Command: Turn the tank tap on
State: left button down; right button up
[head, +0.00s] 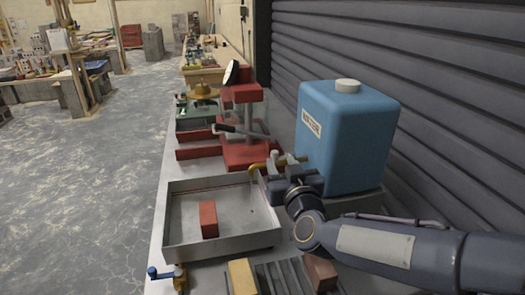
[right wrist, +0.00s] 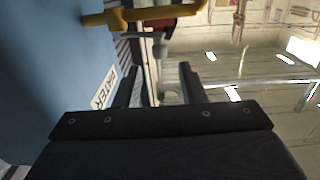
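The blue water tank (head: 345,135) with a white cap stands at the right by the shutter; its side also fills the left of the right wrist view (right wrist: 40,60). Its brass tap (head: 262,167) reaches out over the metal tray, and its yellow pipe crosses the top of the right wrist view (right wrist: 140,16). My right gripper (head: 283,180) is close beside the tap, in front of the tank. Its fingers (right wrist: 160,88) are apart. A grey stem shows between and beyond them; I cannot tell whether it is the tap's handle. The gripper partly hides the tap. My left gripper is not in view.
A metal tray (head: 180,225) below the tap holds a red brick (head: 208,219). A blue-handled brass valve (head: 178,277) is at the bench's front edge. A red press (head: 245,120) stands behind the tray. The grey shutter (head: 440,60) bounds the right.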

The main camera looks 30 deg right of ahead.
aim_at(276, 154)
jog(key=x, duration=0.6)
jog(key=shift+w, duration=0.3)
